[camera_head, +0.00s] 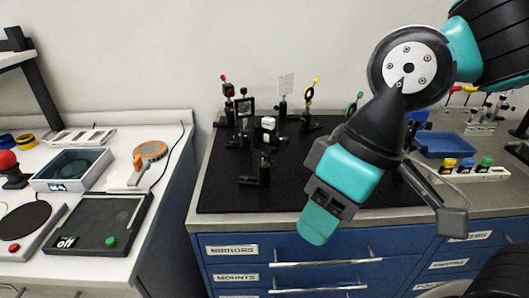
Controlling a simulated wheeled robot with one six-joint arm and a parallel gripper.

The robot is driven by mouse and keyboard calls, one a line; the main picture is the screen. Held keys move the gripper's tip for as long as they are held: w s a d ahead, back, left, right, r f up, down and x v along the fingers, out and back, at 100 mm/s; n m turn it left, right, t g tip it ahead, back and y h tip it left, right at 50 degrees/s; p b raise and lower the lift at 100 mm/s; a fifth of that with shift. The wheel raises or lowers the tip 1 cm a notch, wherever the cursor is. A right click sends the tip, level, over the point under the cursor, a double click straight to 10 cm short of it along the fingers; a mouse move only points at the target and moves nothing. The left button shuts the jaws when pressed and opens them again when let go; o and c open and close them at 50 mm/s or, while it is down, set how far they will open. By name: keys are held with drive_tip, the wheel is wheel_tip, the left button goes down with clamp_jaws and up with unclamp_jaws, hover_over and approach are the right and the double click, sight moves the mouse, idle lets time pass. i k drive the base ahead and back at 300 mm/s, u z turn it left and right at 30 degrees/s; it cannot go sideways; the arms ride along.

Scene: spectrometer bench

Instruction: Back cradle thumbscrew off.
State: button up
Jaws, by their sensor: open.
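My gripper (322,212) hangs in front of the black breadboard's right front part, jaws open, with nothing seen between them. A small white block (268,124) sits on a dark mount near the middle of the breadboard (225,200), behind and to the left of my gripper. A low black post mount (258,173) stands closer to the front. I cannot make out which part is the back cradle or its thumbscrew at this size. My arm hides the right part of the breadboard.
Red-topped (227,89), yellow-ringed (309,93) and green-ringed (353,103) optics stand along the back, with a pale card (286,85). A blue tray (444,145) and colored-capped holder (462,174) lie right. The breadboard's front left is clear. A white side bench (150,210) stands left.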

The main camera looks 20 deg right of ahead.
sight(285, 140)
drive_tip(key=u, duration=1.4)
drive_tip(key=k, duration=1.2)
drive_tip(key=z, duration=1.5)
drive_tip(key=i, duration=0.75)
drive_tip(key=u, duration=0.25)
